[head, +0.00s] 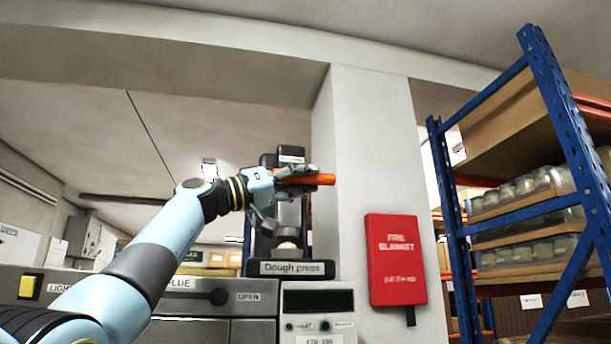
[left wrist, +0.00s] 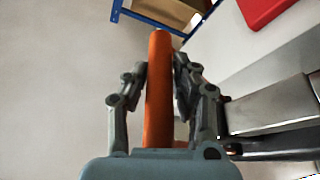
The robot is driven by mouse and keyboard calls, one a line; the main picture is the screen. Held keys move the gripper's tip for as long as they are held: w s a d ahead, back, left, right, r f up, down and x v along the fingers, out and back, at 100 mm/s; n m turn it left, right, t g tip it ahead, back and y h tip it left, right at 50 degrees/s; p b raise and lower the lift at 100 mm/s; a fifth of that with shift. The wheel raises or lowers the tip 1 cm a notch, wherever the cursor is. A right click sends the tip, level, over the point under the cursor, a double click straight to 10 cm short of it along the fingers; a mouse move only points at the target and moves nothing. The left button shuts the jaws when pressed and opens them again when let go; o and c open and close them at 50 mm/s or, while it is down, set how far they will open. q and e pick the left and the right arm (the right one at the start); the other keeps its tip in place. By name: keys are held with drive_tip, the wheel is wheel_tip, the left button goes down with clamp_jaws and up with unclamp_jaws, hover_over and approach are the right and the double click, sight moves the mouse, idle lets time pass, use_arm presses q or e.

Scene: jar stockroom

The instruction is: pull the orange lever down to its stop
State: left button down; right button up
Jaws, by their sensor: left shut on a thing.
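The orange lever (head: 318,179) sticks out to the right from the dark dough press (head: 290,268) in the head view and looks about level. My left gripper (head: 292,175) is shut around the lever, with its free end showing past the fingers. In the left wrist view the lever (left wrist: 158,90) runs between the two fingers (left wrist: 160,80) of the same gripper. A pale lump (head: 288,250) shows in the press below the lever. My right gripper is not in view.
A red fire blanket box (head: 396,260) hangs on the pillar right of the press. A blue shelf rack (head: 450,200) with jars stands farther right.

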use_arm(q)
drive_tip(key=shift+w+a+f+b, duration=0.15)
drive_tip(key=shift+w+f+b, duration=0.15)
drive_tip(key=shift+f, duration=0.35)
drive_tip(key=c, duration=1.5)
unclamp_jaws()
drive_tip(key=o, duration=0.4)
drive_tip(key=shift+w, duration=0.2)
drive_tip(key=shift+s, duration=0.1)
drive_tip(key=v, duration=1.2)
